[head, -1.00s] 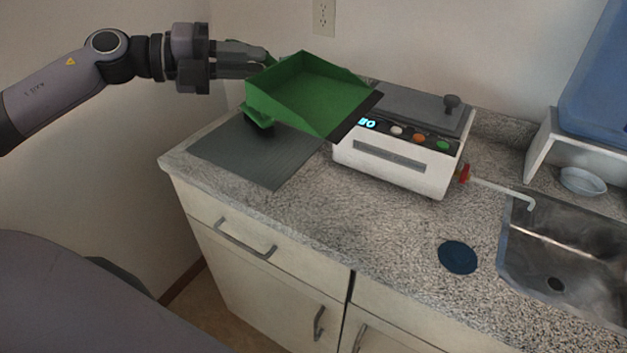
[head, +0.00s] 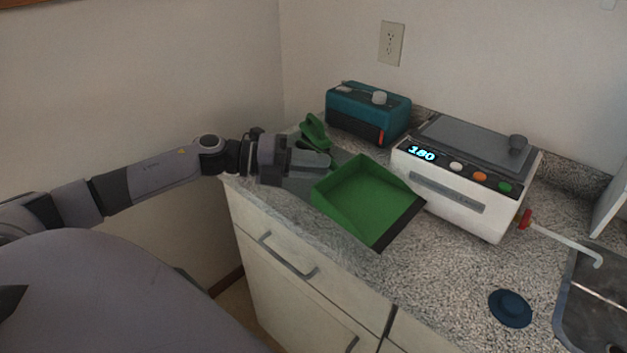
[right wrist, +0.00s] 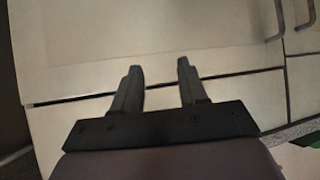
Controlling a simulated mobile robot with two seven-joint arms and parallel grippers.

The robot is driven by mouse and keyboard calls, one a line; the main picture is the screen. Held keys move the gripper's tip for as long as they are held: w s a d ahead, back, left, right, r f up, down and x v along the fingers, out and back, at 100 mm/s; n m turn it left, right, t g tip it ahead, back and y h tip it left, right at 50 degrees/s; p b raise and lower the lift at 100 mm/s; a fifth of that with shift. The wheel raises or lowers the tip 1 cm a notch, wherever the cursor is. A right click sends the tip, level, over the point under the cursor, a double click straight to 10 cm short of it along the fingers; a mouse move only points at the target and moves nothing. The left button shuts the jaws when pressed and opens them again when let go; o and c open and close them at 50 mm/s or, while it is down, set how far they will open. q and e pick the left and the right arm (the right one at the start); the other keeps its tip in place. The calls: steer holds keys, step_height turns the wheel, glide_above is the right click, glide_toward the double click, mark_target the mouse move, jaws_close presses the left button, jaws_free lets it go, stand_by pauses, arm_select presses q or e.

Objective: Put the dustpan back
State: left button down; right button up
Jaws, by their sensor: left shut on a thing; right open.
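The green dustpan (head: 368,198) is in the head view, its open pan facing up and its dark front lip toward the lower right. My left gripper (head: 318,162) is shut on it at its left end, and the fingers hide the part they grip. The dustpan is over the counter's left part, in front of the white appliance. I cannot tell whether it touches the counter. My right gripper (right wrist: 158,68) is open and empty in the right wrist view, facing cabinet fronts.
A smaller green object (head: 315,131) shows behind the left gripper. A teal box (head: 367,112) and the white appliance (head: 455,200) with a lit display stand at the back. A blue disc (head: 510,307) and a sink (head: 600,310) are at right. The front counter is clear.

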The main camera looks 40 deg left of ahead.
mark_target(336, 183)
arm_select(q)
steer(key=shift+f, duration=1.95)
steer(key=shift+f, duration=0.25)
steer(key=c, duration=1)
jaws_free()
steer(key=shift+r, duration=0.1)
steer(key=shift+r, duration=0.1)
steer(key=shift+r, duration=0.15)
steer(key=shift+v, duration=6)
steer(key=shift+s, duration=0.1)
